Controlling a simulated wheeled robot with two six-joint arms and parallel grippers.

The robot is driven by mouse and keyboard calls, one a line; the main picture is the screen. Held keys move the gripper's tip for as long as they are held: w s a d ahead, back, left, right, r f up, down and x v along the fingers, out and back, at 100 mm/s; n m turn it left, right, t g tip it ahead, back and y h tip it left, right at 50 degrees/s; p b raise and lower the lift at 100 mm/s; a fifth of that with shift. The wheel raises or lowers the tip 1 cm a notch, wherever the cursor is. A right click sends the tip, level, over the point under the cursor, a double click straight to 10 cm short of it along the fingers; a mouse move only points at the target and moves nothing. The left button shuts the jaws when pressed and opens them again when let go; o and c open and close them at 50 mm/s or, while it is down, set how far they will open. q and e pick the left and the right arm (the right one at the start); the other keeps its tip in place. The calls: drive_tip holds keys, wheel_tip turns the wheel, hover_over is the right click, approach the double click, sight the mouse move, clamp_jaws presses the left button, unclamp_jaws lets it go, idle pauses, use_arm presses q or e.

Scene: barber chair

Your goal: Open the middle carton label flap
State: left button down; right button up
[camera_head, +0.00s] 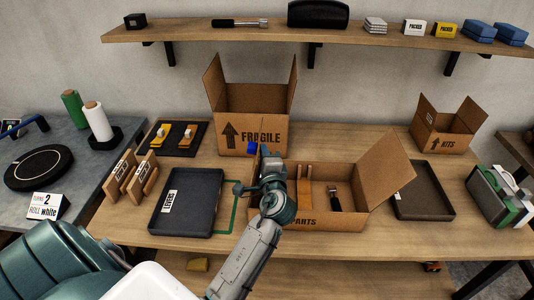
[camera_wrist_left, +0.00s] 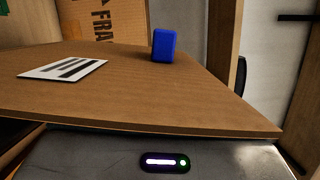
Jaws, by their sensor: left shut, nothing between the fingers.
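The middle carton (camera_head: 322,222), marked PARTS, stands open at the top on the table. Its right flap (camera_head: 388,168) stands out and up. My left gripper (camera_head: 266,158) is shut and empty at the carton's left side, and it and my arm hide that side and any flap there. A small blue block (camera_head: 252,148) shows beside the gripper. In the left wrist view the blue block (camera_wrist_left: 164,45) is by the far edge of a brown panel (camera_wrist_left: 150,95) bearing a white, black-barred label (camera_wrist_left: 63,69). I cannot tell if this panel is the flap. My right gripper is not in view.
The FRAGILE carton (camera_head: 253,135) stands open behind. A dark tray (camera_head: 188,202) lies left of my gripper, another tray (camera_head: 424,192) to the right. The KITS carton (camera_head: 446,128) is at the back right. A brown upright piece and a dark tool lie inside the middle carton.

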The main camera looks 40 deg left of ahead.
use_arm(q)
drive_tip(key=s+a+n+g+h+p, duration=0.1)
drive_tip(key=s+a+n, duration=0.3)
drive_tip(key=a, duration=0.3)
drive_tip(key=shift+s+n, duration=0.25)
drive_tip(key=shift+n, duration=0.45)
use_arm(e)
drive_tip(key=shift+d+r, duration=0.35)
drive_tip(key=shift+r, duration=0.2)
use_arm(q)
drive_tip(key=shift+a, duration=0.15)
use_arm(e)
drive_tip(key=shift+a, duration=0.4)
use_arm(q)
drive_tip(key=shift+w+r, duration=0.1)
